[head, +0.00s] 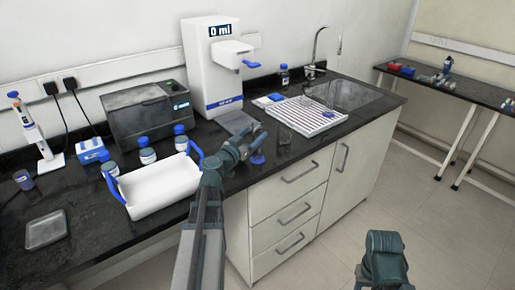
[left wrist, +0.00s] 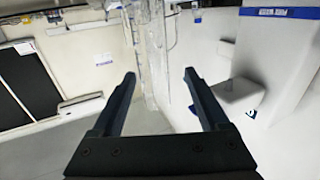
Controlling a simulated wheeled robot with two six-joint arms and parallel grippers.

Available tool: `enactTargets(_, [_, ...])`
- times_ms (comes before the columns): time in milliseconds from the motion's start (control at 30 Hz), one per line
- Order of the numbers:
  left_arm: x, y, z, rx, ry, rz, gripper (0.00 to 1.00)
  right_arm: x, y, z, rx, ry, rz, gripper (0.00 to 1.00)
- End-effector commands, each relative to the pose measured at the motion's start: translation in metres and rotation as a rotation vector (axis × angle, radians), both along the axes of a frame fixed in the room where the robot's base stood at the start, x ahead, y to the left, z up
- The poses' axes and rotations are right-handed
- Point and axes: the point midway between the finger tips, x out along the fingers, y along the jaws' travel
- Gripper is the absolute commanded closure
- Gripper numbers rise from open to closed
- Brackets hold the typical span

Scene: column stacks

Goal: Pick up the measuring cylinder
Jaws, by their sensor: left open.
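The measuring cylinder's blue foot (head: 257,158) shows on the dark counter just beyond my left gripper. Its clear body is hard to make out in the head view. In the left wrist view a clear upright tube (left wrist: 150,45) shows between and beyond the fingertips, nearer the left finger. My left gripper (head: 250,142) is open, with its fingers apart in the left wrist view (left wrist: 160,75). I cannot tell whether the tube is within finger reach. Part of my right arm shows at the lower right of the head view; its gripper is not visible.
A white dispenser (head: 213,75) stands behind the left gripper. A white tub with blue handles (head: 165,188) is to its left. A white drying rack (head: 306,116) and the sink (head: 352,95) are to the right. Several blue-capped bottles stand by the grey box (head: 146,112).

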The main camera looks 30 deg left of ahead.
Motion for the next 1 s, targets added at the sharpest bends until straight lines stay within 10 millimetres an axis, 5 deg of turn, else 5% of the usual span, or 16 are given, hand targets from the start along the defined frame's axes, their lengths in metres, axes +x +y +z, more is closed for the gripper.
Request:
enactTargets(233, [0.008,-0.001,-0.001,0.000,0.000,-0.001,0.22,0.000,0.000,0.000,0.000,0.000,0.000,0.50])
enactTargets(533, [0.050,-0.006,-0.001,0.000,0.000,-0.002,0.22,0.000,0.000,-0.001,0.000,0.000,0.000,0.50])
enactTargets(800, [0.052,-0.007,-0.001,0.000,0.000,0.000,0.22,0.000,0.000,-0.001,0.000,0.000,0.000,0.50])
enactTargets(1000, [0.052,-0.007,-0.001,0.000,0.000,0.000,0.58,0.000,0.000,-0.001,0.000,0.000,0.000,0.50])
